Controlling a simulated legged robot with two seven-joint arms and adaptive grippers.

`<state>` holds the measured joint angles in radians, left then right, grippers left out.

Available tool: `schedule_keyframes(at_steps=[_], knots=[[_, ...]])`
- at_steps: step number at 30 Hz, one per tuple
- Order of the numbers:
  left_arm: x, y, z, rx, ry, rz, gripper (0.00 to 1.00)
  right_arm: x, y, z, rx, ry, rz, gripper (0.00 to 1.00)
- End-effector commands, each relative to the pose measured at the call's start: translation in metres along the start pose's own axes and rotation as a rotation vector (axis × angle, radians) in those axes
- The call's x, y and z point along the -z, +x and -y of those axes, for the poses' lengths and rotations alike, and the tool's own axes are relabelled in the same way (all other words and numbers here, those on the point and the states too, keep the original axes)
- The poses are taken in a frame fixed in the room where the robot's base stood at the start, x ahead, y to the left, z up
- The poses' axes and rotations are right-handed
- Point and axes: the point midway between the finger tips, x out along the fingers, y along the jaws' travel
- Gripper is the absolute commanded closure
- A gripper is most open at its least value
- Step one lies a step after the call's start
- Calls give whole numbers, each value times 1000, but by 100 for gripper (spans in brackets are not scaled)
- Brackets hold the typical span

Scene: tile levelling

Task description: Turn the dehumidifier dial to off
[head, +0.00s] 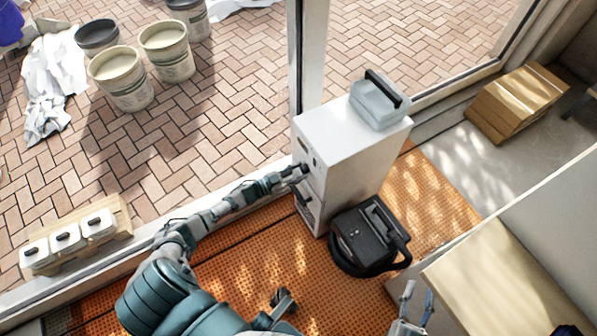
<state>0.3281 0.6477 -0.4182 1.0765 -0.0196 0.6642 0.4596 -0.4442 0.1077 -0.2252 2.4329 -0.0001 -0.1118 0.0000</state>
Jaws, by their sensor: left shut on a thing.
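The dehumidifier (350,150) is a white upright cabinet standing by the window frame. Its narrow front face turns left and carries small dark details. My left gripper (300,172) is at that front face, at the end of my outstretched arm. It is shut on the dial, which it mostly hides, so I cannot read the dial's setting. My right gripper (417,298) is low in the picture, right of centre. Its two fingers are apart with nothing between them, well away from the dehumidifier.
A grey case (378,105) with a black handle sits on the dehumidifier. A black machine (368,238) stands close to its right on the orange matting (300,255). A wooden top (490,275) is beside my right gripper. Buckets (122,80) stand on the paving outside.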

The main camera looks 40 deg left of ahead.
Motion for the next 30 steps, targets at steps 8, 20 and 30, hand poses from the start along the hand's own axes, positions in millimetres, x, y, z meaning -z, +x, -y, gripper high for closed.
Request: schedule_keyframes(at_steps=[8,20,30], knots=[[-4,-2,2,5,-19,11,96,-1,0,0,1,1,0,60],[-4,-2,0,3,-17,8,35,-1,0,1,1,2,0,60],[-1,-8,-1,0,-15,4,35,0,-2,1,4,1,0,60]])
